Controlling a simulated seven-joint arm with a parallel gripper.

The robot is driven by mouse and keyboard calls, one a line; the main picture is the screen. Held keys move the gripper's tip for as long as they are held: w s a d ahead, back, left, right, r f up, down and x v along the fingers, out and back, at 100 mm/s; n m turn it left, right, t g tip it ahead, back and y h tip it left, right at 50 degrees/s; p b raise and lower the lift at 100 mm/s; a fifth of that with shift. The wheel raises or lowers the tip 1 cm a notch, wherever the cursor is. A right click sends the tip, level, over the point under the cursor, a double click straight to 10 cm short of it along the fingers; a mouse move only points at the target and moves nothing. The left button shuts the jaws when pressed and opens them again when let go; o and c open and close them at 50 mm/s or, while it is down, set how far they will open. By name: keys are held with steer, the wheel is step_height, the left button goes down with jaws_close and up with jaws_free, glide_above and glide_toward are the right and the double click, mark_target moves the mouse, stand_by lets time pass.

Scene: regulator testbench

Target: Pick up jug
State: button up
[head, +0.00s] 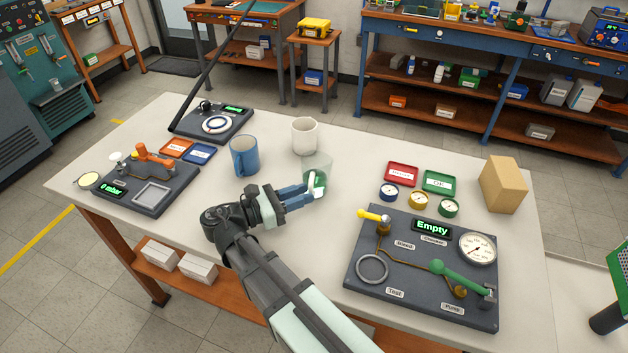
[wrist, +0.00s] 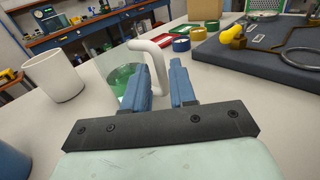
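The jug is clear with green contents and a white handle. In the head view the jug (head: 318,168) stands on the table in front of the white cup. My gripper (head: 311,193) reaches it from the left, low, at the handle side. In the wrist view the jug (wrist: 122,72) is just beyond the left finger, which hides part of it. Its white handle (wrist: 160,58) rises between the two blue fingers of my gripper (wrist: 162,84). The fingers are apart, with the handle's lower part in the gap; firm contact is not visible.
A blue mug (head: 244,155) and a white cup (head: 305,136) stand close behind the gripper. A dark test panel (head: 400,270) with gauge and lever lies to the right. Red and green trays (head: 403,174) and a cardboard box (head: 503,184) are at the back right. The table's front middle is bare.

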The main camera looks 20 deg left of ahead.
steer(key=shift+f, duration=0.4)
steer(key=shift+w+d, duration=0.1)
steer(key=shift+x, duration=2.35)
steer(key=shift+c, duration=0.4)
jaws_close()
